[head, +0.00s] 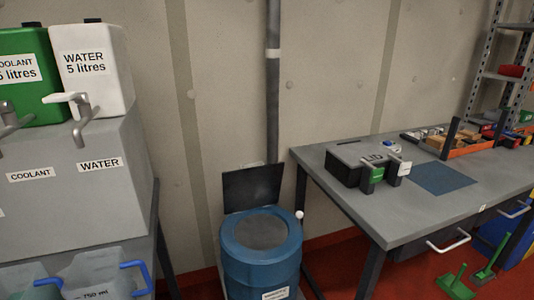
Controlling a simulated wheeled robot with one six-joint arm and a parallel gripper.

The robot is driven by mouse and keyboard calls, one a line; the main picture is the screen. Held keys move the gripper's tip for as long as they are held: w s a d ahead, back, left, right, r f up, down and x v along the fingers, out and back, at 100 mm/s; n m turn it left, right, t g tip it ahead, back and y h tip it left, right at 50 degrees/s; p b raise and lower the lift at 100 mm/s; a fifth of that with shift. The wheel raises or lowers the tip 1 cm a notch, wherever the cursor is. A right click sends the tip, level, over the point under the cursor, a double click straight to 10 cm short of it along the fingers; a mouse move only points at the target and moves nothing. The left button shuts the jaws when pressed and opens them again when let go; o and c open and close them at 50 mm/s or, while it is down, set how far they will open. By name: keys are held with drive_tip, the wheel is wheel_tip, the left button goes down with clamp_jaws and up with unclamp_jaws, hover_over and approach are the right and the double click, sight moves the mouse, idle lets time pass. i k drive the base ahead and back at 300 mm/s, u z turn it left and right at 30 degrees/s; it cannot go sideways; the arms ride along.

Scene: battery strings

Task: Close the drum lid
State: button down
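A blue drum (261,265) stands on the red floor in the lower middle, between the left stand and the right table. A dark, flat square lid (253,188) stands upright at the drum's back edge, so it is open. The drum's round top shows a grey surface (261,232) inside a blue rim; I cannot tell whether that is its inside or a cover. A small white knob (299,214) shows at the drum's right side. My gripper is not in view.
A grey table (440,211) at right carries a black lidded box (358,164), a blue mat (443,178) and an orange tray (470,149). Coolant and water containers sit on a grey stand (75,180) at left. Green tools (455,283) are at lower right.

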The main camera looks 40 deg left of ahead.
sight(259, 186)
drive_tip(key=i, duration=1)
drive_tip(key=u, duration=1.95)
